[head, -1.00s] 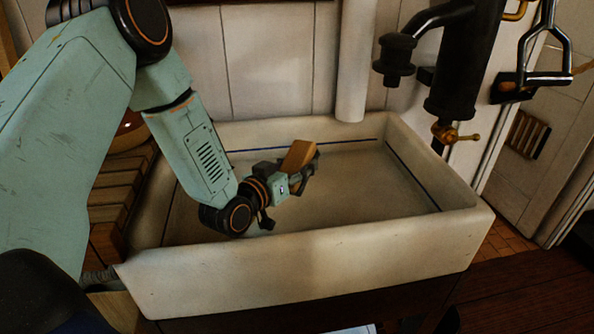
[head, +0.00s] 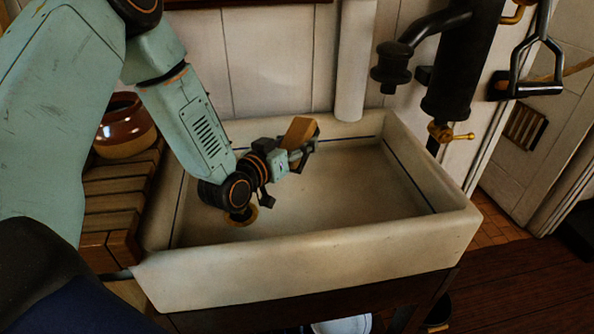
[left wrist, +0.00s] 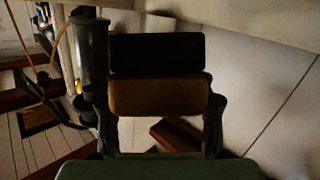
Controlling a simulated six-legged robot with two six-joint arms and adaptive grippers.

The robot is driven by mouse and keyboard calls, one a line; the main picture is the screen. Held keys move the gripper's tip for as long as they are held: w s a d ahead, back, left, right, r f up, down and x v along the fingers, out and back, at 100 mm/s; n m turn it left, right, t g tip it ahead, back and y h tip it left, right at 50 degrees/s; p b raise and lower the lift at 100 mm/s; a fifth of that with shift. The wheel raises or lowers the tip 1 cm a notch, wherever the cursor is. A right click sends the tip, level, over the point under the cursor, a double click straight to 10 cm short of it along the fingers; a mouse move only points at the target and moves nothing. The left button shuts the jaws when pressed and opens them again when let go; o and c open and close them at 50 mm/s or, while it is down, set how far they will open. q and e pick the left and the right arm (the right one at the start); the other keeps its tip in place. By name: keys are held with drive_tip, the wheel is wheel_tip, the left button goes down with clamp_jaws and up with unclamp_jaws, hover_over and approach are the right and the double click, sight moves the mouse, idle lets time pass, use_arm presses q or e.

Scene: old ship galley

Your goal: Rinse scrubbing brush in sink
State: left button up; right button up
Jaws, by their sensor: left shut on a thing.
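The scrubbing brush is a wooden block (head: 300,131) held over the back part of the sink. My left gripper (head: 302,155) is shut on it. In the left wrist view, the brush's brown wood (left wrist: 158,97) sits between my two fingers, with a dark bristle side (left wrist: 155,54) beyond it. The sink (head: 330,268) is a deep, cream basin. A round drain (head: 243,216) shows in its floor below my left wrist. A black pump spout (head: 390,72) stands at the back right, to the right of the brush. No running water shows. My right gripper is out of view.
A brown-and-cream jar (head: 125,128) stands on the slatted wooden drainboard (head: 122,205) left of the sink. A white pipe (head: 354,60) runs down the wall behind the sink. A brass tap (head: 450,132) sits on the pump body. The sink's right half is clear.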

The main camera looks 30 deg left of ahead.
sight(307, 119)
use_arm(q)
drive_tip(key=shift+r+p, duration=1.7)
drive_tip(key=shift+r, duration=0.55)
drive_tip(key=shift+r, duration=0.1)
idle(0.4)
wheel_tip(307, 119, up, 4)
drive_tip(key=p, duration=0.3)
drive_tip(key=shift+f, duration=0.2)
idle(0.4)
drive_tip(key=shift+f+b, duration=0.45)
drive_tip(key=shift+f, duration=0.15)
wheel_tip(307, 119, down, 8)
drive_tip(key=b, duration=0.8)
